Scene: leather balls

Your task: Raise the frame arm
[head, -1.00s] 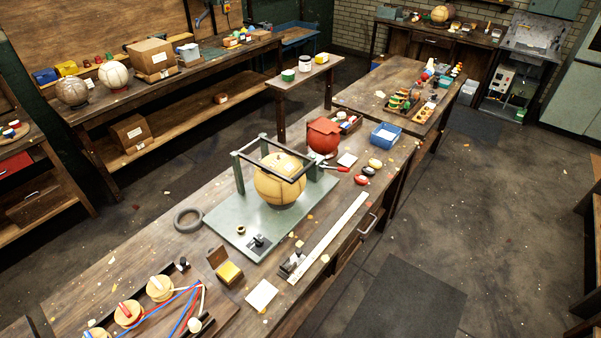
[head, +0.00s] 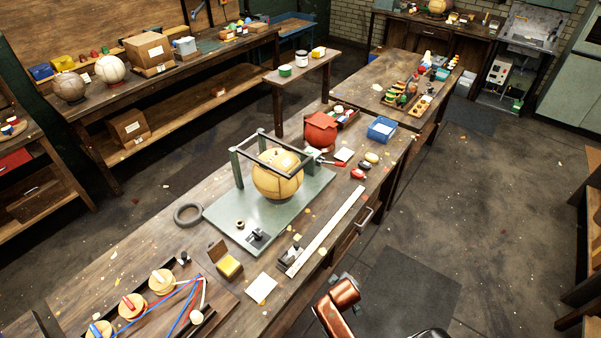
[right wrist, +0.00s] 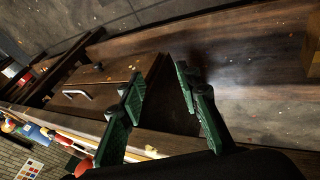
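The frame arm (head: 262,139) is a dark rectangular frame lying level around the upper part of a tan leather ball (head: 278,176). It is carried by posts on a grey-green base plate (head: 222,222) on the long workbench. In the head view a copper-coloured part of my arm shows at the bottom, off the bench's front side; no gripper shows there. In the right wrist view my right gripper (right wrist: 158,84) has two green fingers spread apart with nothing between them. It is near the bench's drawer front, away from the frame. My left gripper is out of view.
A red ball or pot (head: 320,130), a blue bin (head: 382,129) and a long pale ruler (head: 327,232) lie on the bench. A dark ring (head: 188,215) lies left of the plate. The drawer handle (head: 364,217) juts from the front.

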